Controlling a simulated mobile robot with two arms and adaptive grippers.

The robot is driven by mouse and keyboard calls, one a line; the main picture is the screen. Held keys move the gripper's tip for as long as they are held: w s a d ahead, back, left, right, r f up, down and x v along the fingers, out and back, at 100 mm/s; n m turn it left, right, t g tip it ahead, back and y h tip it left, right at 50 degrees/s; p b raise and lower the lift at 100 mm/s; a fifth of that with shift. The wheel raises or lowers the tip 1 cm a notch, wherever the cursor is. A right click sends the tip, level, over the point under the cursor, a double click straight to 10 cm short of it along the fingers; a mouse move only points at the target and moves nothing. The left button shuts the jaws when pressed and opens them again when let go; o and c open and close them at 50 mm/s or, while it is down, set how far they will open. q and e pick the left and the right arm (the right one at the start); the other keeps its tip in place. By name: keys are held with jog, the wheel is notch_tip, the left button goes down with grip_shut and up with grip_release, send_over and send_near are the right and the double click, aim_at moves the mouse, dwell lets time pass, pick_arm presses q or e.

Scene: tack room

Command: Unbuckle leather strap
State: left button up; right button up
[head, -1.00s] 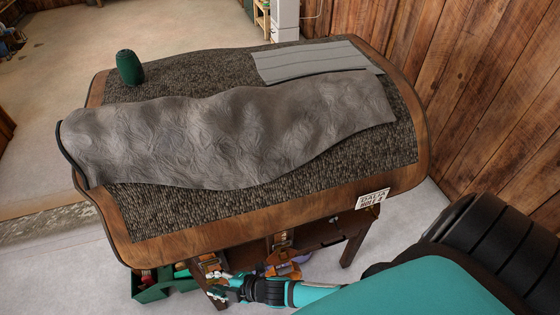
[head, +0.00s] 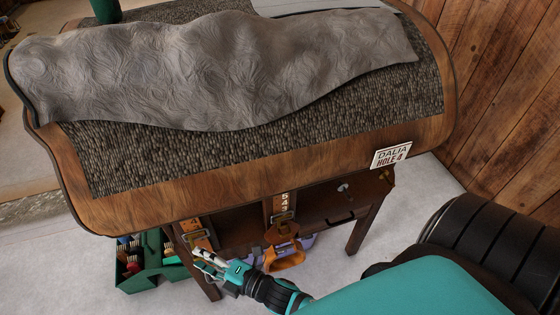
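Two brown leather straps with metal buckles hang below the front edge of the padded table. The left strap (head: 196,231) hangs near the left leg; the middle strap (head: 283,207) carries printed characters and has its buckle lower down. My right gripper (head: 203,263) reaches in from the lower right, its fingers pointing left, just below the left strap's buckle. Its two fingers look spread apart, with nothing seen between them. I cannot tell whether they touch the strap. My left gripper is not in view.
A grey wrinkled hide (head: 220,75) lies across the dark padded top (head: 130,165). A white sign (head: 391,156) reads DALIA HOLE 4. A green tote (head: 150,275) stands on the floor at left. An orange-handled item (head: 286,257) sits behind my gripper. Pale floor is open at lower left.

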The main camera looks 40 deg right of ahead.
jog(key=s+d+f+n+t+y+b, duration=0.1)
jog(key=s+d+f+b, duration=0.1)
jog(key=s+d+b, duration=0.35)
jog(key=s+d+f+n+t+b, duration=0.1)
jog(key=s+d+f+b, duration=0.15)
jog(key=s, duration=0.65)
jog(key=d+f+m+g+h+p, duration=0.1)
jog(key=f+m, duration=0.3)
jog(key=f, duration=0.4)
jog(key=d+f+m+g+h+p, duration=0.1)
jog(key=d+f+m+g+h, duration=0.2)
jog(key=f, duration=0.6)
jog(key=shift+f+m+g+h, duration=0.25)
jog(key=shift+m+h, duration=0.35)
jog(key=shift+m, duration=0.5)
jog(key=shift+s+d, duration=0.1)
